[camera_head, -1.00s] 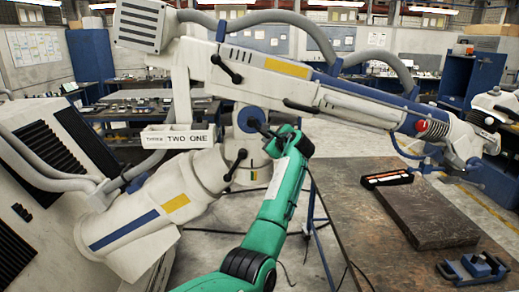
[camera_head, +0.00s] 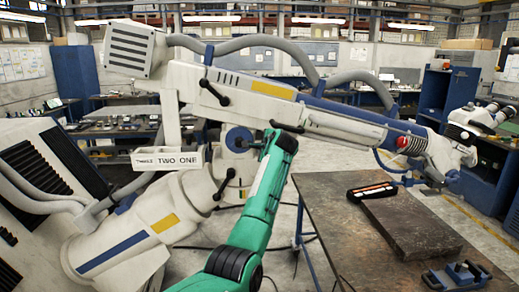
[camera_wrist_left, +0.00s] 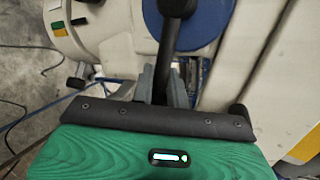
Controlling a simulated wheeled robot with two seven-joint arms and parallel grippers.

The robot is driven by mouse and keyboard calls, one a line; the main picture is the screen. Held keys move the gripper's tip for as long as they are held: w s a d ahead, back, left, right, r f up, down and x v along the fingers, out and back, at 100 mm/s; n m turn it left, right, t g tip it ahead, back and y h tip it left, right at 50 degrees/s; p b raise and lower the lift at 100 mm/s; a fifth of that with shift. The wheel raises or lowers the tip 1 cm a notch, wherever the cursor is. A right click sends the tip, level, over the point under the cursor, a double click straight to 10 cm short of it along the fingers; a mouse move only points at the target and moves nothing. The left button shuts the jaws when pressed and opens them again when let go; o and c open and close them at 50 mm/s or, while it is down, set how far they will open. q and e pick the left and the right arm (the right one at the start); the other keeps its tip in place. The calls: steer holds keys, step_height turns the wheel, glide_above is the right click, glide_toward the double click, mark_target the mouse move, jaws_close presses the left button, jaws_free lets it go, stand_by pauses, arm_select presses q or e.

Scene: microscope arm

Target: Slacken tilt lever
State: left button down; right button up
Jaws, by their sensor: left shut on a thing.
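The large cream microscope arm (camera_head: 305,115) carries a round blue joint cover (camera_head: 238,139) with a black lever beside it. In the left wrist view, the black lever (camera_wrist_left: 170,35) runs down in front of the blue cover (camera_wrist_left: 205,22). My left gripper (camera_head: 262,146) is at this joint; in the wrist view its grey fingers (camera_wrist_left: 163,85) stand on both sides of the lever and are shut on it. The lever's lower end is hidden behind the dark edge of the gripper body. My right gripper is not in view.
Other black levers stick out of the microscope arm, one above (camera_head: 213,92) and one lower (camera_head: 224,184). A worktable (camera_head: 350,245) at right holds a dark slab (camera_head: 412,225), a small tray (camera_head: 371,190) and a blue clamp (camera_head: 457,276). Cables lie on the floor.

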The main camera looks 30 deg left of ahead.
arm_select(q)
steer(key=shift+w+d+f, duration=0.1)
steer(key=shift+d+f, duration=0.1)
steer(key=shift+d, duration=0.2)
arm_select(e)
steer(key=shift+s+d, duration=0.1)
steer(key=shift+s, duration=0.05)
arm_select(q)
steer(key=c, duration=1.6)
jaws_free()
steer(key=shift+c, duration=0.2)
steer(key=shift+o, duration=1.2)
steer(key=shift+w+d, duration=0.15)
steer(key=shift+w, duration=0.05)
steer(key=shift+w+d, duration=0.25)
steer(key=shift+w, duration=0.05)
steer(key=shift+s+a+r, duration=0.1)
steer(key=shift+s+a, duration=0.1)
steer(key=shift+s, duration=0.1)
steer(key=shift+s+d+r, duration=0.1)
steer(key=shift+s, duration=0.2)
steer(key=b+v, duration=0.5)
steer(key=v, duration=0.8)
steer(key=shift+w+d+b, duration=0.35)
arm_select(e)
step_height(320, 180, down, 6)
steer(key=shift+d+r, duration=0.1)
